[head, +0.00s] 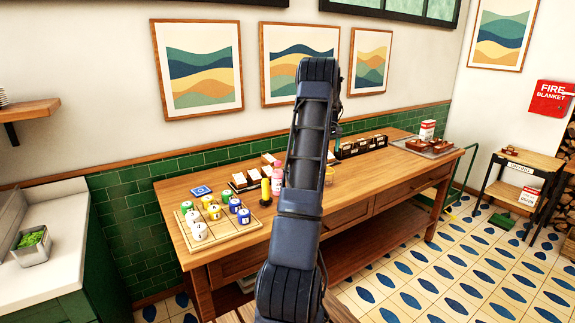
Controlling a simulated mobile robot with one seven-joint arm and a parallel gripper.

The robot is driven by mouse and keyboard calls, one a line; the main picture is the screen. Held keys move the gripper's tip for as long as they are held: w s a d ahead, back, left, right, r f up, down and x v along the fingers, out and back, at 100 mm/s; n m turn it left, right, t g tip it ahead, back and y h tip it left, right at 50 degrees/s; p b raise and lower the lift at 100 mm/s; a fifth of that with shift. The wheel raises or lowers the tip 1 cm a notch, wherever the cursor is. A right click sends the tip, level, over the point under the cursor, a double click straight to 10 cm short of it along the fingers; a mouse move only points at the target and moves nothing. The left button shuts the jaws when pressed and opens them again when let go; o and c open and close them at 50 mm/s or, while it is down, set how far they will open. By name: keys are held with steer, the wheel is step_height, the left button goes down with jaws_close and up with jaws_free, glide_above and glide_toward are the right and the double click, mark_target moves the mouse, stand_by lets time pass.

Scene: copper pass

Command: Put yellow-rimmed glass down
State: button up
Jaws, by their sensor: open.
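A small clear glass with a yellowish rim (329,176) stands on the wooden table, just right of my arm, which covers part of it. It is small in this view, so its rim is hard to make out. My arm rises through the middle of the picture and reaches out over the table. My gripper is hidden behind the arm, so I cannot see its fingers or whether they touch the glass.
Bare wood shows right of the glass.

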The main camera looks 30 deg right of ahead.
steer(key=s+a+r, duration=0.1)
steer(key=a+r, duration=0.4)
steer(key=a, duration=0.4)
steer(key=a+r+t, duration=0.1)
steer(key=a+r, duration=0.4)
steer(key=a, duration=0.5)
steer(key=s+a+r, duration=0.1)
steer(key=a+r, duration=0.5)
steer(key=a, duration=0.3)
steer(key=s+a+r+t, duration=0.1)
steer(key=s+a+r, duration=0.1)
steer(key=s+a, duration=0.5)
steer(key=s+a+r+t, duration=0.1)
steer(key=s+a+r, duration=0.15)
steer(key=a, duration=0.75)
steer(key=s+a+f, duration=0.3)
steer(key=s+a, duration=0.4)
steer(key=s, duration=0.3)
steer(key=s+a+f+t, duration=0.1)
steer(key=s+a+f, duration=0.2)
steer(key=s+a, duration=0.5)
steer(key=s, duration=0.2)
steer(key=shift+s+f+t, duration=0.3)
steer(key=shift+s+f, duration=0.05)
